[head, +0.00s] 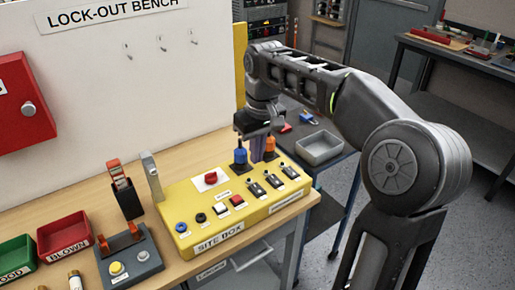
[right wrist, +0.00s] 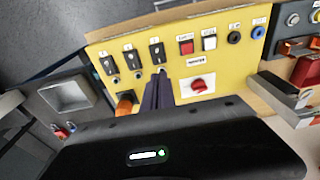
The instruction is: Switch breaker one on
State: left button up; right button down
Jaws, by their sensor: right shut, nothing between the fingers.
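The yellow site box (head: 222,205) sits on the bench and carries a row of three black breaker switches. The breaker nearest the red and white buttons (head: 256,189) is at the row's left end in the head view. In the right wrist view that same breaker (right wrist: 156,52) is at the row's right end; its number is too small to read surely. My right gripper (head: 257,143) is shut and empty, pointing down at the box's far side. In the right wrist view its fingertips (right wrist: 160,78) are just short of that breaker; contact cannot be told. My left gripper is out of view.
A blue plug (head: 240,157) and an orange plug (head: 269,147) stand beside my right fingers. A red knob (head: 211,177) is on the box. A grey tray (head: 320,148) is on the cart behind.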

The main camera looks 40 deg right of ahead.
aim_at(254, 185)
jog(key=f, duration=0.6)
jog(key=w+f, duration=0.1)
jog(key=f, duration=0.2)
jog(key=shift+p, duration=0.3)
jog(key=shift+f, duration=0.1)
